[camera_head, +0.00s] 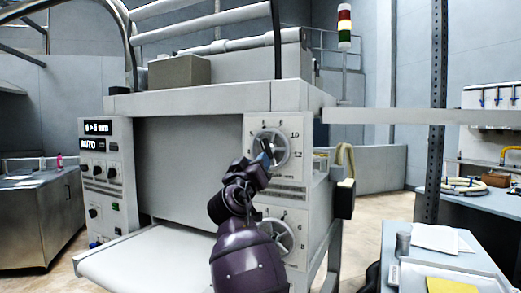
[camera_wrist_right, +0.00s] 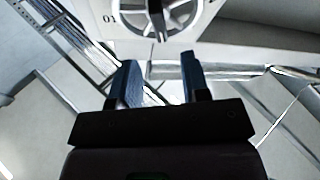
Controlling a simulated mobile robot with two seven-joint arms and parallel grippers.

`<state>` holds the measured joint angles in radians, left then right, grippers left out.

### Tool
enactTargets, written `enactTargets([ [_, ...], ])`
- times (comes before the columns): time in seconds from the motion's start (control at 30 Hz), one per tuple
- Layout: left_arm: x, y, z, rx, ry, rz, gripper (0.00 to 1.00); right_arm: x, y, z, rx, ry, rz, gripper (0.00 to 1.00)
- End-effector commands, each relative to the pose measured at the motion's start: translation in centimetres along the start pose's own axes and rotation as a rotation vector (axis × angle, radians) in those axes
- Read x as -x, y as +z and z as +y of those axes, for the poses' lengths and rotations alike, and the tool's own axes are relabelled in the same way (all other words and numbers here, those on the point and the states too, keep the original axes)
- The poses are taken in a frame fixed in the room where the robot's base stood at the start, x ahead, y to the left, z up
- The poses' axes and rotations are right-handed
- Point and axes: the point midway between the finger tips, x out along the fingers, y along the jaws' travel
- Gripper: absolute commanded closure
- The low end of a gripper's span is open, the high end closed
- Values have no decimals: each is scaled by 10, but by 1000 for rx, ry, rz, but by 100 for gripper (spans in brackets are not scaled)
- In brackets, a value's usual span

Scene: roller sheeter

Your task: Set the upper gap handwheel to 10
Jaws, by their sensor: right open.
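The upper gap handwheel (camera_head: 286,147) is a light grey spoked wheel on a white dial plate on the machine's right front. Printed numbers, including 8, 10 and 12, run around it. My right gripper (camera_head: 266,156) is in front of this wheel and covers its left and lower part. In the right wrist view the gripper (camera_wrist_right: 158,78) is open, its two dark fingers apart with nothing between them. The handwheel (camera_wrist_right: 183,12) shows beyond the fingertips, with a dark upright piece across it and an inverted 10 at its left. The wheel's exact setting cannot be read. My left gripper is out of view.
A second handwheel (camera_head: 283,236) sits below, partly behind my right arm. A control panel (camera_head: 105,180) with a lit display is at the machine's left. A pale feed table (camera_head: 130,262) juts out in front. A workbench (camera_head: 450,262) with papers stands at the right.

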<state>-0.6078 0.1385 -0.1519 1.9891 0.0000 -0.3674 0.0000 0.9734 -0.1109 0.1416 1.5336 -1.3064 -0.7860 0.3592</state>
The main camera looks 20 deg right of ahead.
Motion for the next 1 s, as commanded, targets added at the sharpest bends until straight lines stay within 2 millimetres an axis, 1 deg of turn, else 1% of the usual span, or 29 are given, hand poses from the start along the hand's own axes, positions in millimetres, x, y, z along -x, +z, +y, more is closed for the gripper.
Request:
enactTargets([
  [0.03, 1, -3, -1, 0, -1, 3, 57, -10, -3, 2, 2, 2, 3, 57],
  [0.2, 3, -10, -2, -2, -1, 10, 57, -40, -2, 2, 2, 2, 2, 57],
  [0.3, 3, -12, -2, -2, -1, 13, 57, -54, -2, 1, 2, 1, 2, 57],
  [0.4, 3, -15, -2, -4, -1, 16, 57, -64, -2, 1, 2, 0, 2, 57],
  [0.6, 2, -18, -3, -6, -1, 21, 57, -77, -1, 0, 1, 0, 1, 57],
  [0.93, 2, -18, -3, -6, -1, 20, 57, -78, 0, 0, 0, -1, 2, 57],
  [1.0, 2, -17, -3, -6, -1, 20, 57, -78, 0, 0, 0, -1, 1, 68],
])
